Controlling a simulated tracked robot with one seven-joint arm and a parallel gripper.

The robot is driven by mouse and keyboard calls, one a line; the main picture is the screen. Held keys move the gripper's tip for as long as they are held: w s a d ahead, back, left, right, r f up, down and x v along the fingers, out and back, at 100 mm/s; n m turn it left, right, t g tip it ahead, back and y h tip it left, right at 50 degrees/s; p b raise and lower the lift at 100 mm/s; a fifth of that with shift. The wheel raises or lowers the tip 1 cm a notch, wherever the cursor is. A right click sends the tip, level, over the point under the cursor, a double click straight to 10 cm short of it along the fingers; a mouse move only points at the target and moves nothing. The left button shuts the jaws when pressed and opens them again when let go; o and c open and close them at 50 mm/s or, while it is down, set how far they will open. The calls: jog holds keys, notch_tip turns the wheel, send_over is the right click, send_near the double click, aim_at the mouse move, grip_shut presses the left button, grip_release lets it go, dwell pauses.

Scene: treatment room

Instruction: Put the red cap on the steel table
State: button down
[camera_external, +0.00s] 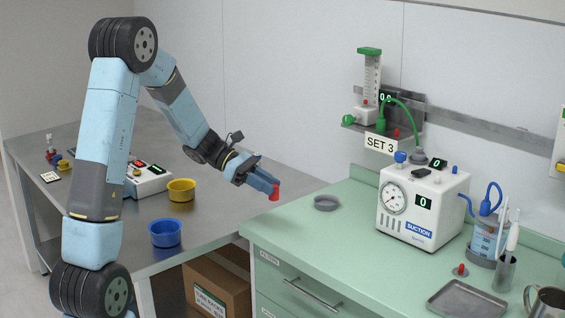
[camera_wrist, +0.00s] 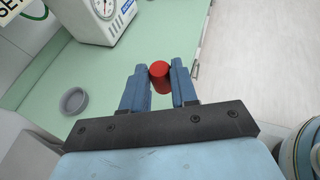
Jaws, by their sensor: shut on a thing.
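My gripper (camera_external: 269,184) is shut on the red cap (camera_external: 274,193) and holds it in the air. In the external view the cap is near the left edge of the green counter, close to the gap beside the steel table (camera_external: 215,222). In the wrist view my gripper (camera_wrist: 159,88) has the red cap (camera_wrist: 160,77) between its two blue fingertips. The grey steel table stands at the left, behind my arm, and is partly hidden by it.
On the steel table are a yellow bowl (camera_external: 181,190), a blue bowl (camera_external: 165,233) and a white device (camera_external: 148,178). The green counter (camera_external: 290,228) holds a grey dish (camera_external: 326,202), a suction unit (camera_external: 422,207) and a tray (camera_external: 467,301). The table's right part is bare.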

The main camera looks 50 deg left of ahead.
jog(key=w+a+f+n+t+y, duration=0.1)
jog(key=a+f+n+t+y, duration=0.1)
jog(key=a+n+t+y, duration=0.3)
jog(key=w+a+f+n+y, duration=0.2)
jog(key=a+n, duration=0.1)
jog(key=a, duration=0.5)
jog(key=w+a+f+n+t+y, duration=0.1)
jog(key=a+f+n+t+y, duration=0.1)
jog(key=a+n+t+y, duration=0.3)
jog(key=w+a+f, duration=0.1)
jog(key=w+f, duration=0.2)
jog(key=w, duration=0.1)
jog(key=w+a+f+m+g+h, duration=0.1)
jog(key=w+a+f, duration=0.1)
jog(key=w+f, duration=0.1)
jog(key=w+a+f+g, duration=0.1)
jog(key=w+a+f, duration=0.1)
jog(key=w, duration=0.4)
jog(key=shift+f, duration=0.45)
jog(key=shift+w+a+f, duration=0.2)
jog(key=shift+w+f, duration=0.15)
jog(key=shift+f, duration=1.6)
jog(key=shift+f, duration=0.1)
jog(key=c, duration=0.9)
grip_release()
jog(key=shift+o, duration=0.2)
